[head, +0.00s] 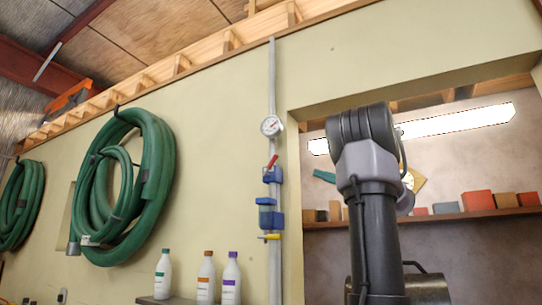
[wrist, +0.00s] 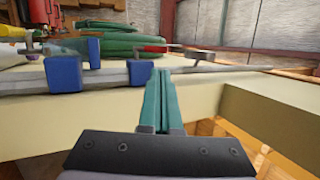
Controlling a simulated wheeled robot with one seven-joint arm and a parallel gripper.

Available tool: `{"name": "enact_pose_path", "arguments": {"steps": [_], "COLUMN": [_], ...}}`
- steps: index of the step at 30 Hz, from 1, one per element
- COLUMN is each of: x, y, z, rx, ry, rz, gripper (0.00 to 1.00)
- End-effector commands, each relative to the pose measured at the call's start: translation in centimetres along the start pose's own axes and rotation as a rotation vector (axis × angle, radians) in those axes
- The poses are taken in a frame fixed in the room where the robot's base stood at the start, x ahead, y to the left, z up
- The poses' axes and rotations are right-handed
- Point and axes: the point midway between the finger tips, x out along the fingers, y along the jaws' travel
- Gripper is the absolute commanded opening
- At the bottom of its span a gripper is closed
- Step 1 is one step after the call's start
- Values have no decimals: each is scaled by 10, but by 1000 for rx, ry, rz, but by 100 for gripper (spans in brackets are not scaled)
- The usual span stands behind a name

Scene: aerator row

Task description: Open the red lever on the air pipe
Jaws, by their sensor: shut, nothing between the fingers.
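The grey air pipe (head: 273,100) runs upright on the wall. The red lever (head: 272,162) sits on it just above the upper blue bracket (head: 272,175), tilted up to the right. In the wrist view the pipe (wrist: 110,80) runs sideways and the red lever (wrist: 152,48) lies beyond it, past the fingertips. My gripper (wrist: 162,73) is shut and empty, its green fingers close together, pointing toward the pipe beside a blue block (wrist: 140,72). In the head view the fingers (head: 324,176) show right of the pipe, partly hidden by my arm. No contact with the lever is visible.
A round gauge (head: 271,126) is above the lever; a lower blue block (head: 268,215) and yellow handle (head: 270,237) are below. Green hoses (head: 155,180) hang left. Bottles (head: 206,280) stand below left. A wall opening with a shelf (head: 440,218) is on the right.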

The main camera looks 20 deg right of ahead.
Motion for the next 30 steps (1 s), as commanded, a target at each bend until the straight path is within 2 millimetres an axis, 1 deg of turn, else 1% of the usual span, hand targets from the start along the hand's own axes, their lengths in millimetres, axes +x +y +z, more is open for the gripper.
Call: {"name": "enact_pose_path", "arguments": {"steps": [1,3,5,7,11,18,21,24,27,30], "x": [-9,-14,-11,-3,20,73,92,107,117,123], "y": [-2,-4,-4,-5,-6,-8,-9,-10,-10,-10], "z": [-4,-6,-6,-6,-6,-9,-9,-10,-11,-11], "rx": [-26,-51,-58,-59,-58,-56,-56,-55,-55,-55], "ry": [26,42,44,41,39,39,40,40,41,41], "rz": [-23,-41,-45,-44,-43,-42,-42,-42,-42,-41], "gripper": [0,0,0,0,0,0,0,0,0,0]}}
